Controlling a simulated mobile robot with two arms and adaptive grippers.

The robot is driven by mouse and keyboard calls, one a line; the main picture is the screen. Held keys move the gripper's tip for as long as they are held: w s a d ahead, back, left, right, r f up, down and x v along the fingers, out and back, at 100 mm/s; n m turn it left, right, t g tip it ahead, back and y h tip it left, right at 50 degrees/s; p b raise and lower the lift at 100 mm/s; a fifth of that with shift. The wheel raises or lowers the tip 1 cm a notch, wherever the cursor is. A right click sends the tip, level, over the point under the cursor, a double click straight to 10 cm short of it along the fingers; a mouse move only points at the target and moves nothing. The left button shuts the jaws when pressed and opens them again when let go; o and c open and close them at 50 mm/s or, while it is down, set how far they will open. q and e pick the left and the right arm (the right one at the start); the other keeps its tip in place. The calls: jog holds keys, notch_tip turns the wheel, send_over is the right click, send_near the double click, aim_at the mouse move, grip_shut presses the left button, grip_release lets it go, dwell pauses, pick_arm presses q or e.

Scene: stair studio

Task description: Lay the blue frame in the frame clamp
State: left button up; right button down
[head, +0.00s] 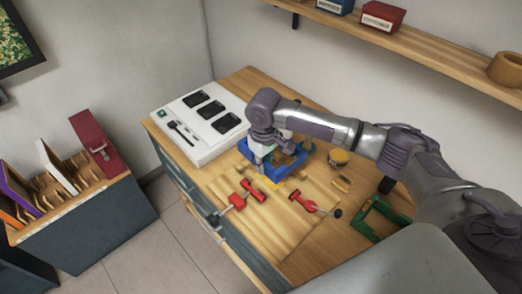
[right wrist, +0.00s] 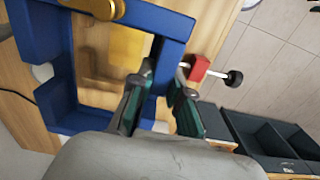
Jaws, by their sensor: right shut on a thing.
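The blue frame (head: 289,169) is a square open frame over the middle of the wooden bench in the head view. It fills the left of the right wrist view (right wrist: 60,108). My right gripper (head: 264,167) is shut on one side bar of it, with a dark green finger on each side of the bar in the right wrist view (right wrist: 168,88). The frame clamp's red parts (head: 240,198) lie nearer on the bench, with another red part (head: 312,204) to the right. I cannot tell whether the frame touches the bench. My left gripper is not in view.
A white box with black panels (head: 196,124) stands at the bench's back left. A wall shelf (head: 420,55) runs above. The bench's front-left edge is close to the red parts.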

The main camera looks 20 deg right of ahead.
jog(key=shift+w+d+f, duration=0.1)
jog(key=shift+w+d, duration=0.1)
jog(key=shift+d, duration=0.05)
jog(key=shift+d+f, duration=0.1)
jog(key=shift+f, duration=0.1)
notch_tip(320, 180, down, 6)
jog(key=b, duration=0.6)
jog(key=shift+f, duration=0.15)
jog(key=shift+f+b, duration=0.35)
jog(key=shift+f, duration=0.85)
jog(key=c, duration=1)
grip_release()
jog(key=shift+c, duration=0.2)
